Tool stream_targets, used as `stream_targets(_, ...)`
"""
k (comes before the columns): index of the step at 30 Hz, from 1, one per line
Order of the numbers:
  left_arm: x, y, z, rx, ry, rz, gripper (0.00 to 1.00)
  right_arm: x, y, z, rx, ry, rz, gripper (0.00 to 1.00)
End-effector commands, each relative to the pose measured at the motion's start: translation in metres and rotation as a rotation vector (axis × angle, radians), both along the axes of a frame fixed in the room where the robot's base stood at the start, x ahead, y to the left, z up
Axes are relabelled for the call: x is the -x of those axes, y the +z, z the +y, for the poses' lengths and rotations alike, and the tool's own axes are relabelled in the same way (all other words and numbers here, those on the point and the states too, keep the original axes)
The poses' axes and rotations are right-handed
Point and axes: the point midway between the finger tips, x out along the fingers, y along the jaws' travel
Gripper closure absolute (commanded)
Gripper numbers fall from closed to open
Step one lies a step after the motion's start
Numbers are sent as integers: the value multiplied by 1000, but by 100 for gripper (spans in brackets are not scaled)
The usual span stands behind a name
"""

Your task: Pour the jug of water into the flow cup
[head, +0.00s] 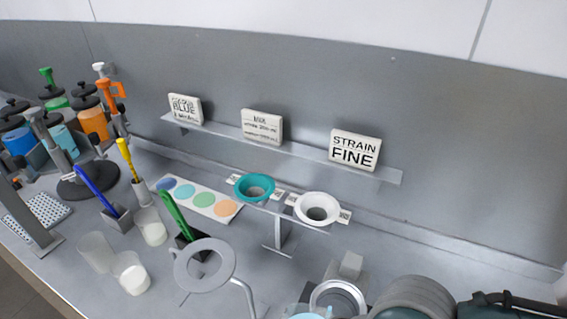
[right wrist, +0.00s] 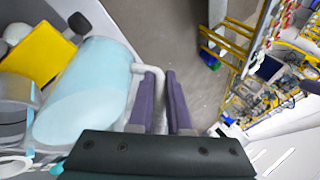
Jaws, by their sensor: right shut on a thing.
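My right gripper (right wrist: 160,100), with purple fingers, is shut on the white handle of the jug (right wrist: 85,95) in the right wrist view. The jug is clear and holds pale blue water; it looks tilted in that view. In the head view only a small pale blue part, likely the jug, shows at the bottom edge, beside a round metal-rimmed vessel (head: 338,296). I cannot tell for sure whether that vessel is the flow cup. A grey ring stand (head: 205,263) stands left of it. My left gripper is not in view.
A teal strainer (head: 254,187) and a white strainer (head: 317,208) sit on a raised holder. A shelf (head: 300,150) bears several signs. Clear beakers (head: 131,273), upright brushes (head: 177,215) and lidded drums crowd the left. My right arm fills the lower right.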

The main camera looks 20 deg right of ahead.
Motion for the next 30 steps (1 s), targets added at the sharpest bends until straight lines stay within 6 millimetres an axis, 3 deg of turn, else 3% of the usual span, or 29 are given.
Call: stream_targets(30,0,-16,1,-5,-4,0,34,-4,4,-5,-75,0,31,100)
